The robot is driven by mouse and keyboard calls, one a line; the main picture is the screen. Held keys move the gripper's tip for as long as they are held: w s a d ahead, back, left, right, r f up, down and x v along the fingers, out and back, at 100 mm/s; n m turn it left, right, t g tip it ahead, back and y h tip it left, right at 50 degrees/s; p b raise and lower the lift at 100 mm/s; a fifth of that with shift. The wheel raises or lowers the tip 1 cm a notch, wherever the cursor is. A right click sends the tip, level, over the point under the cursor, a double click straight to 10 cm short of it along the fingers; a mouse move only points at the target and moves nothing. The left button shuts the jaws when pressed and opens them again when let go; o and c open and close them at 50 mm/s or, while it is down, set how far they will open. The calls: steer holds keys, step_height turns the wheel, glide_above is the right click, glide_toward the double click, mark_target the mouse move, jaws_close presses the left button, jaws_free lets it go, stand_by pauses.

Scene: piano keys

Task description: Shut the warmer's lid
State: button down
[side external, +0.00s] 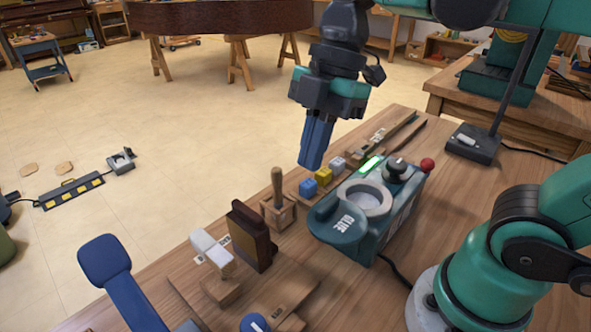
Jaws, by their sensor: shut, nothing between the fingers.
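The warmer (393,215) is a teal box on the wooden bench, with a round grey-rimmed opening on top. Its round teal lid (335,222), marked GLUE, is swung open and lies out to the left of the opening, which is uncovered. A black knob (398,168), a lit green strip and a red ball (427,164) are at the box's far end. My gripper (311,160) points down with its blue fingers shut and empty. It appears above the bench's far edge, behind and left of the warmer, apart from the lid.
Blue, yellow and grey cubes (323,176) sit in a row behind the warmer. A wooden-handled tool in a block (278,205), a dark brown block (251,235) and white key pieces (212,247) stand to the left. A lamp base (471,144) is at the back right.

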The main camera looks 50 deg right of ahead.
mark_target(341, 201)
steer(key=shift+d+f, duration=0.2)
steer(key=shift+f, duration=2.1)
steer(key=shift+d+f, duration=0.15)
steer(key=shift+f, duration=2.15)
steer(key=d, duration=0.8)
steer(key=shift+d, duration=0.2)
